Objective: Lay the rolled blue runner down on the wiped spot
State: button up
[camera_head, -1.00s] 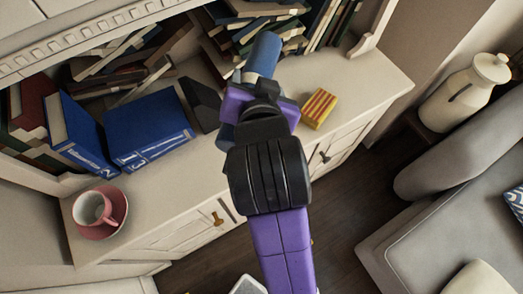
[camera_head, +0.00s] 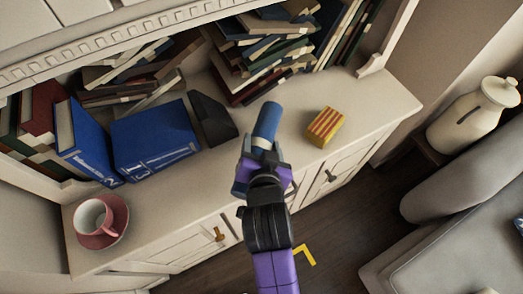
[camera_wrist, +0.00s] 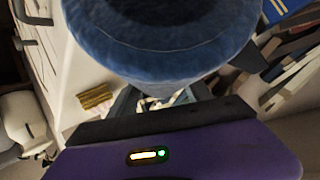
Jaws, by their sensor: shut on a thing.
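The rolled blue runner (camera_head: 266,121) is a blue cylinder held at the end of my gripper (camera_head: 259,152), over the cream cabinet top (camera_head: 365,100). In the wrist view the roll (camera_wrist: 165,65) fills the upper middle, its round end facing the camera. My gripper is shut on it, with the fingers mostly hidden behind the roll. I cannot make out a wiped spot.
A black wedge-shaped object (camera_head: 211,119) and blue books (camera_head: 152,142) stand left of the roll. A pink cup (camera_head: 94,217) on a saucer is at the far left. Stacked books (camera_head: 265,50) fill the shelf behind. The cabinet top right of the sponge is clear.

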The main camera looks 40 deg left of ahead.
jog(key=shift+f, duration=1.7)
jog(key=shift+f, duration=0.1)
jog(key=o, duration=1.6)
jog(key=v, duration=1.2)
